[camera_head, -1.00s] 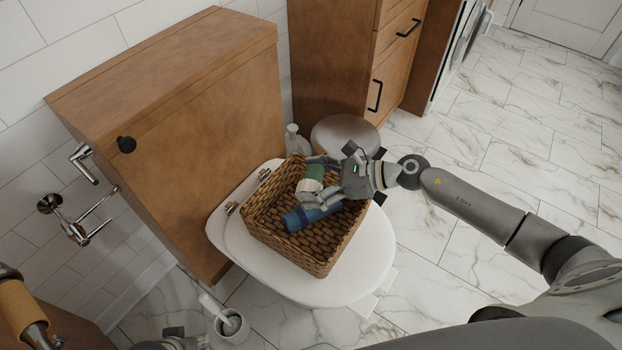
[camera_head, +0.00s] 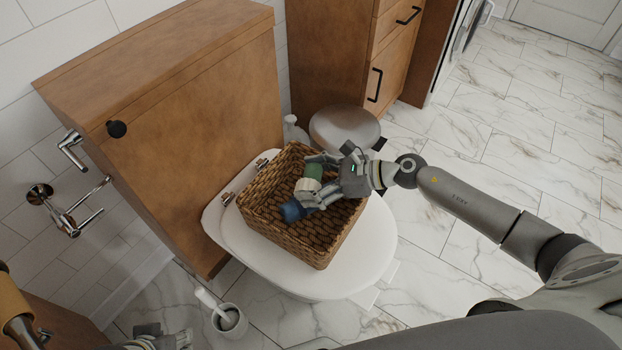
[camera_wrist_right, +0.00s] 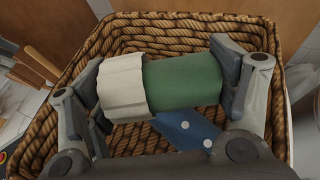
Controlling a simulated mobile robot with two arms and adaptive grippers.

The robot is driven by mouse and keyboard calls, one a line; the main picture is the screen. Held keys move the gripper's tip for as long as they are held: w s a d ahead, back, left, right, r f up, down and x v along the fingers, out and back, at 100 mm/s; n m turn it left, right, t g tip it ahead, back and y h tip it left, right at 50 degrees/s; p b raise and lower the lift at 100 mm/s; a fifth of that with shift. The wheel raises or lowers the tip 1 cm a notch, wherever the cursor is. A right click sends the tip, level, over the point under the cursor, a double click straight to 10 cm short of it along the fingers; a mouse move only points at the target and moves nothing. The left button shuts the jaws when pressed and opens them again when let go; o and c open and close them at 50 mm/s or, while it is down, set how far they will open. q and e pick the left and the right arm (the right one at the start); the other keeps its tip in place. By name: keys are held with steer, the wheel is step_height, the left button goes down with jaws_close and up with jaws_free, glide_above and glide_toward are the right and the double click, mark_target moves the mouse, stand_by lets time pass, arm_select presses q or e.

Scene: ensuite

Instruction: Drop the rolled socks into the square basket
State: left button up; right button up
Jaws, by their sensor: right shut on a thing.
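My right gripper (camera_head: 316,187) is shut on a green and white roll (camera_head: 312,172), which I take to be the rolled socks. In the right wrist view the roll (camera_wrist_right: 180,82) lies crosswise between the fingers, white part on the left and green on the right. The square wicker basket (camera_head: 290,240) stands on the white toilet lid. The gripper and roll are over or within its opening; I cannot tell whether the roll touches the bottom. My left gripper (camera_head: 165,339) shows only partly at the bottom edge, and its jaws are unclear.
A blue item (camera_head: 292,210) lies in the basket, partly hidden by my right gripper; white dots show on it in the wrist view. A wooden cabinet (camera_head: 200,130) rises behind the lid.

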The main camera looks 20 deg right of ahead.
steer(key=o, duration=1)
steer(key=v, duration=1.2)
steer(key=shift+s+f, duration=0.1)
